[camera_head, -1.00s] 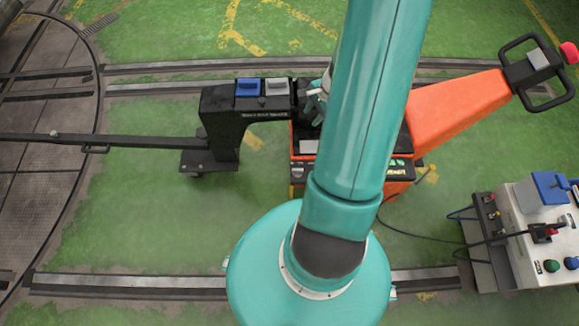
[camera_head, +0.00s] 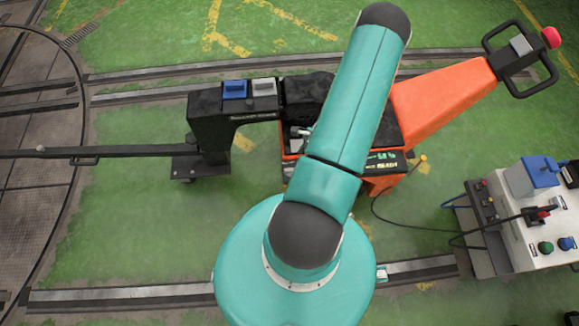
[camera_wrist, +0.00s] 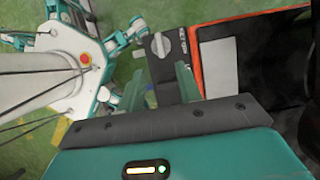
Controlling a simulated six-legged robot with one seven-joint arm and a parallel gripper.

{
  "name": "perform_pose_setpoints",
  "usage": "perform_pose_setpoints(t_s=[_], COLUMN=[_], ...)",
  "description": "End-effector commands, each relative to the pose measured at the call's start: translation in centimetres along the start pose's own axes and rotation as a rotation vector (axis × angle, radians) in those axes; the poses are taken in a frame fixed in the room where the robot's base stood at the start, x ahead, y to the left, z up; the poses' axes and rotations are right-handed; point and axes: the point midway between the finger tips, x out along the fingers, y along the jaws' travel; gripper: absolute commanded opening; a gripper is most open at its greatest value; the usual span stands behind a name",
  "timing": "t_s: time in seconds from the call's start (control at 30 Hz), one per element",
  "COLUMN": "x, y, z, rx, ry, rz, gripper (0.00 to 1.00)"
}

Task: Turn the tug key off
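The tug (camera_head: 445,105) is an orange machine with a long tiller, right of centre in the head view; my arm covers part of its dark body. In the wrist view its orange edge (camera_wrist: 196,62) shows at right. Beside it, a dark panel (camera_wrist: 166,75) bears a round silver key switch (camera_wrist: 160,45) with a dark slot and a small white label. My gripper (camera_wrist: 161,76) has two teal fingers apart, with the panel between and beyond them. The key switch appears just past the fingertips; I cannot tell any contact. The head view hides my gripper behind my arm.
A black coupling arm with blue and grey blocks (camera_head: 235,90) joins the tug to a long bar (camera_head: 110,151) over the turntable (camera_head: 35,95). A white control box (camera_head: 530,215) with a cable stands at right. Rails (camera_head: 130,296) cross the green floor.

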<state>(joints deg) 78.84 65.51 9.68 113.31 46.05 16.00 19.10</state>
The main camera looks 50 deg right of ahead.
Motion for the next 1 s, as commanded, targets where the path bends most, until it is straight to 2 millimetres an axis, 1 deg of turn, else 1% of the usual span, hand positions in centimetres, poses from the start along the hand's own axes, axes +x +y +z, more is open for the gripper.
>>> perform_pose_setpoints(t_s=[0.03,0.3,0.4,0.53,0.7,0.97,1.0], x=[1.1,6.0,7.7,9.6,10.8,10.9,10.9], y=[0.1,0.0,-0.1,-0.1,-0.2,-0.2,-0.2], z=[0.1,0.3,0.4,0.5,0.5,0.5,0.5], rx=[0.001,-0.003,-0.004,-0.005,-0.005,-0.006,-0.006], ry=[-0.003,-0.004,-0.002,-0.002,-0.001,-0.001,-0.001], rz=[0.003,0.003,0.003,0.003,0.001,0.001,0.001], gripper=[0.35,0.35,0.35,0.35,0.35,0.35,0.33])
